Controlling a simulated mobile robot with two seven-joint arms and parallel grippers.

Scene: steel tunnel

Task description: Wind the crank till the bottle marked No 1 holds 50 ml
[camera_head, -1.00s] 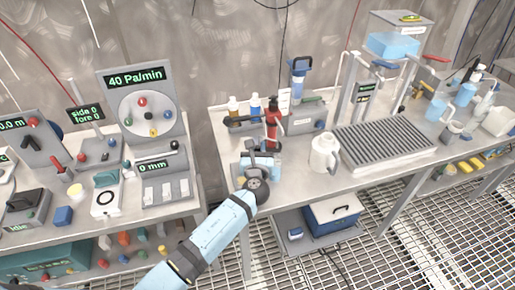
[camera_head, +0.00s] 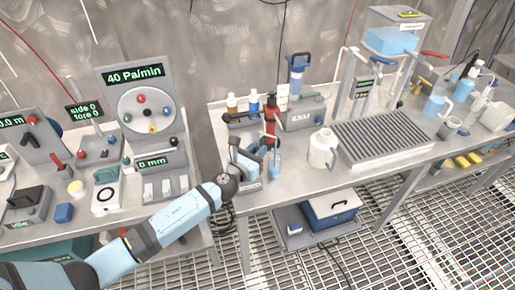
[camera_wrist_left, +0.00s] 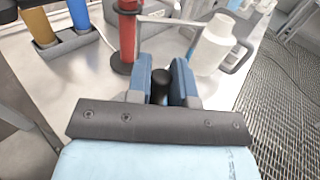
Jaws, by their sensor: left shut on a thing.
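My left gripper (camera_head: 255,161) is at the front left of the right-hand bench, its forearm coming in from the lower left. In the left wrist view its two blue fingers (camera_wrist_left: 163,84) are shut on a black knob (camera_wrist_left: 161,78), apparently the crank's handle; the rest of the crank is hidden. A red cylinder (camera_head: 271,122) stands just behind the gripper and shows on a black base in the wrist view (camera_wrist_left: 127,38). A yellow-orange bottle (camera_head: 233,104) and a blue bottle (camera_head: 254,104) stand behind. I cannot read any No 1 mark or fill level. My right gripper is out of view.
A white jug (camera_head: 322,149) stands close right of the gripper, with a ribbed grey drain tray (camera_head: 385,140) beyond it. The left bench carries a dial panel (camera_head: 143,100) reading 40 Pa/min. A gap separates the benches. A blue box (camera_head: 333,210) sits below.

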